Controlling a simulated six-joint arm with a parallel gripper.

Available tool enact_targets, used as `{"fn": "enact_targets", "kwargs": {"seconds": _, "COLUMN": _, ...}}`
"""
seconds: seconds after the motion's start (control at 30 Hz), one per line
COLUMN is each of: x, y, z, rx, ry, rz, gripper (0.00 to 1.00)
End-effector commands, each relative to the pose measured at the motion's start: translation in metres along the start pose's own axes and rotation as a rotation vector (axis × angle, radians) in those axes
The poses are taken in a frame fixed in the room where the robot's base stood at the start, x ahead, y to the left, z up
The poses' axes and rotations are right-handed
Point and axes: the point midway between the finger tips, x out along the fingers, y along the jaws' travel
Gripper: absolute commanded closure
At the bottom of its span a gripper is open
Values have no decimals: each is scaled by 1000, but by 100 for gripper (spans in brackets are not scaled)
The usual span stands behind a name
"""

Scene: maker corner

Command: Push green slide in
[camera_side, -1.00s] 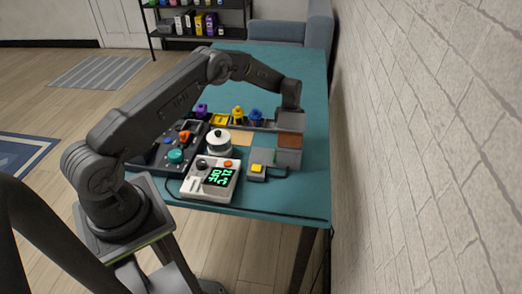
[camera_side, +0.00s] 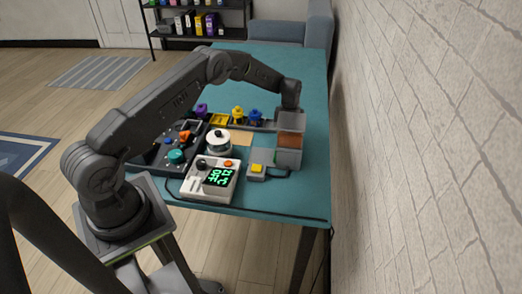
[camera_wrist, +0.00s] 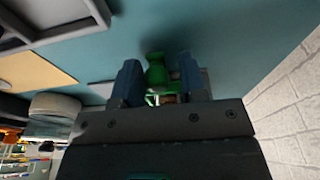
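In the wrist view a green part (camera_wrist: 156,74), which I take to be the green slide, shows between my gripper's two dark fingers. Its lower end is hidden behind my gripper body. My gripper (camera_wrist: 160,78) has its fingers apart, with a narrow gap on the right of the green part. Contact with the left finger cannot be told. In the side view my wrist reaches down at the right side of the table, by a grey and brown block-like shape (camera_side: 290,139). The fingers and the slide are not clear there.
A grey unit with a yellow button (camera_side: 257,169) lies near the table's front right. Left of it are a white device with a green display (camera_side: 218,178), a round white-topped pot (camera_side: 218,141) and a dark control panel (camera_side: 150,155). A brick wall (camera_side: 420,150) runs close on the right.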

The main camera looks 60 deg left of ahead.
Motion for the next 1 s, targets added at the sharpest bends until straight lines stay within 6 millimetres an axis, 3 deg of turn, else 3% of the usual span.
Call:
{"fn": "enact_targets", "kwargs": {"seconds": 0.27, "x": -4, "y": 0, "z": 0, "rx": 0, "ry": -1, "rz": 0, "gripper": 62}}
{"fn": "enact_targets", "kwargs": {"seconds": 1.0, "x": -59, "y": 0, "z": -12, "rx": 0, "ry": -1, "rz": 0, "gripper": 62}}
